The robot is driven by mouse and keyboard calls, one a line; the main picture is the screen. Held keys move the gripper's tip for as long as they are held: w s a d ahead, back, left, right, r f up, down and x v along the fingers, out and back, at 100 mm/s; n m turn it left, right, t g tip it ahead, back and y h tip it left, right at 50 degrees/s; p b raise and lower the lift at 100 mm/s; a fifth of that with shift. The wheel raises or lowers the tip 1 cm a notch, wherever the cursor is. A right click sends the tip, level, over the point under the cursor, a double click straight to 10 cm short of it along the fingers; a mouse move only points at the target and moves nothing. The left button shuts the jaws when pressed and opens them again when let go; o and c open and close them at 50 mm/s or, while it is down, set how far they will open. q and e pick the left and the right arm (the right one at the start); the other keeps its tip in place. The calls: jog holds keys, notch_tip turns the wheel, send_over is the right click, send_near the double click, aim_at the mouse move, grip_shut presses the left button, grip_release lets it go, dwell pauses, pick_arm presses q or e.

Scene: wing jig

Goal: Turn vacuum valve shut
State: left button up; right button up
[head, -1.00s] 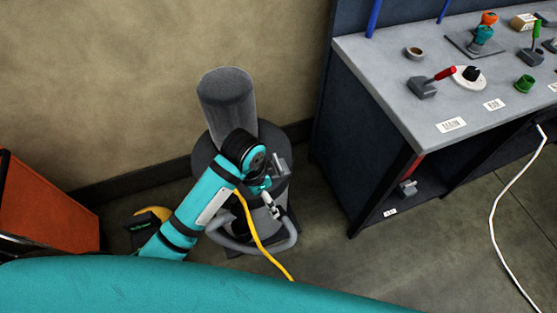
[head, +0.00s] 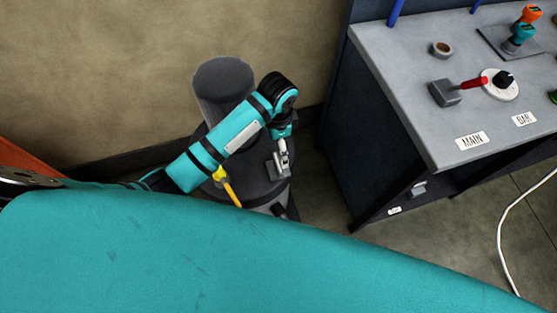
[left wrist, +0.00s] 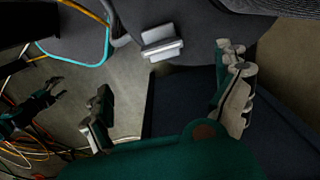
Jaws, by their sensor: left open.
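A valve with a red lever (head: 484,83) on a grey block (head: 444,94) sits on the bench top, behind the MAIN label. No label that I can read names it the vacuum valve. My left gripper (head: 282,158) is in front of a dark grey drum-like machine (head: 222,85), left of the bench and well apart from the red lever. In the left wrist view its two fingers (left wrist: 170,98) are wide apart with nothing between them. A light grey block (left wrist: 162,43) shows beyond them. A dark gripper (left wrist: 40,104), apparently my right one, shows small at the left; its jaws are unclear.
A round white dial (head: 502,86) with a black knob stands beside the lever. A white cable (head: 506,235) hangs to the floor. The bench's left side (head: 355,130) stands near my left arm.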

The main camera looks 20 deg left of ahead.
pick_arm(q)
send_over(278, 163)
notch_tip(278, 163, down, 4)
jog(key=shift+s+f, duration=0.1)
jog(key=shift+f, duration=0.05)
notch_tip(278, 163, down, 8)
jog(key=shift+r, duration=0.15)
jog(key=shift+f, duration=0.55)
jog(key=c, duration=1.1)
jog(key=shift+c, duration=0.2)
pick_arm(e)
jog(key=shift+w+a+f, duration=0.1)
jog(key=shift+w+a, duration=0.05)
jog(key=shift+w, duration=0.8)
